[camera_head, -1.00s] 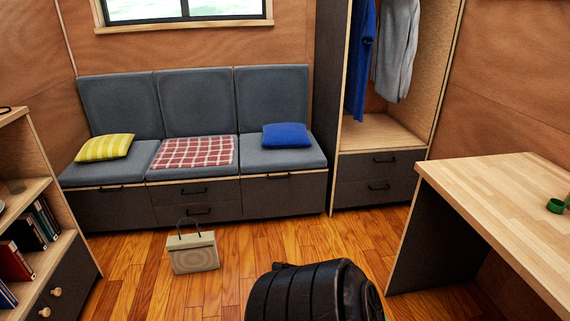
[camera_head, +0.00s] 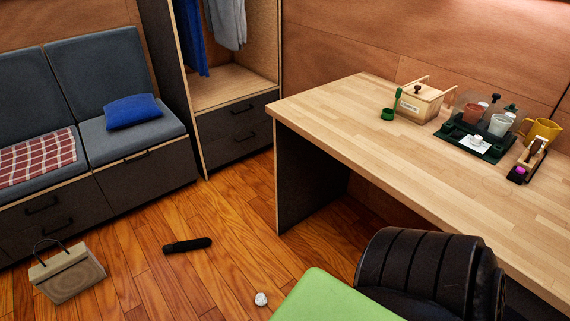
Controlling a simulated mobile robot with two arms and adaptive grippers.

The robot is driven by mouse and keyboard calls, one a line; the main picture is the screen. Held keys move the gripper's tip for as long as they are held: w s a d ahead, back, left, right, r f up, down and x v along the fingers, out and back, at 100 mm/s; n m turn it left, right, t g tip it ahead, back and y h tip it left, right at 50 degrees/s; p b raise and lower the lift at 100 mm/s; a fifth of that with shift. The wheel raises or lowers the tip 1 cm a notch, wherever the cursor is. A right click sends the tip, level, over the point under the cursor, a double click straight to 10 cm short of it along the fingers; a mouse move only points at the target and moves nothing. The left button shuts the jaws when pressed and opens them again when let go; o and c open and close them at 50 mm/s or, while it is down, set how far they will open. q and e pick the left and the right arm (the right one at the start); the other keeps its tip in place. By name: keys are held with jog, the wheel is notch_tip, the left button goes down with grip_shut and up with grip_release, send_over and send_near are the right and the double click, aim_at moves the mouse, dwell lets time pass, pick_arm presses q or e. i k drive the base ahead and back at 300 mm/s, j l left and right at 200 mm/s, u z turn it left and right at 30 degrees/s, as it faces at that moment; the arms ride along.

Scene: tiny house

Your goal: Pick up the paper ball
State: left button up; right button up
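A small crumpled white paper ball (camera_head: 261,299) lies on the wooden floor near the bottom of the head view, just left of a green surface. Neither of my grippers shows in the head view, so whether they are open or shut is hidden.
A black elongated object (camera_head: 187,245) and a paper bag (camera_head: 67,273) lie on the floor. A black ribbed chair (camera_head: 430,268) and the green surface (camera_head: 335,299) fill the lower right. A wooden desk (camera_head: 340,110) holds a box and tray. The sofa (camera_head: 140,150) stands left.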

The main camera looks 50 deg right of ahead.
aim_at(261, 300)
jog(key=z, duration=1.35)
jog(key=i+j+z, duration=0.35)
jog(key=j, duration=0.25)
jog(key=i+l, duration=0.05)
